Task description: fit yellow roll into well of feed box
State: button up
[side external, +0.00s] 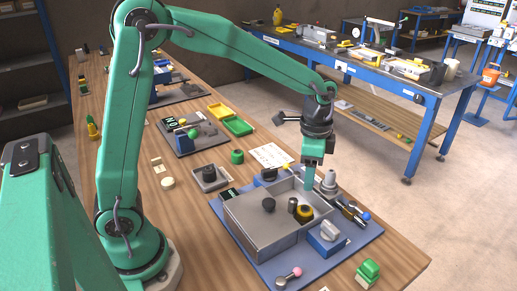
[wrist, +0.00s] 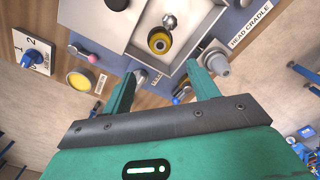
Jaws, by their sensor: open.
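The yellow roll (side external: 304,213) is a short yellow ring with a dark centre. It sits inside the grey feed box (side external: 262,240), near its right side. In the wrist view the roll (wrist: 159,41) lies beyond the gap between my fingers, inside the box wall (wrist: 199,28). A shiny round metal piece (wrist: 169,20) stands close beside it. My gripper (side external: 310,187) is above the back right part of the box, pointing down. In the wrist view my gripper (wrist: 163,70) is open with nothing between its fingers. I cannot clearly make out which recess is the well.
A grey stepped part (side external: 329,184) stands right of my gripper, near the head cradle label (wrist: 250,25). The blue base plate (side external: 366,233) has bare room.

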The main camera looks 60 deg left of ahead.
jog(key=shift+r, duration=0.1)
jog(key=s+a+r+n+t, duration=0.2)
jog(key=s+a+r+n, duration=0.1)
jog(key=s, duration=0.6)
jog(key=s+a+r+n+t, duration=0.3)
jog(key=s+a+r+n, duration=0.1)
jog(key=s, duration=0.5)
jog(key=shift+s+r+n+t, duration=0.3)
jog(key=shift+r+n, duration=0.5)
jog(key=shift+n, duration=0.2)
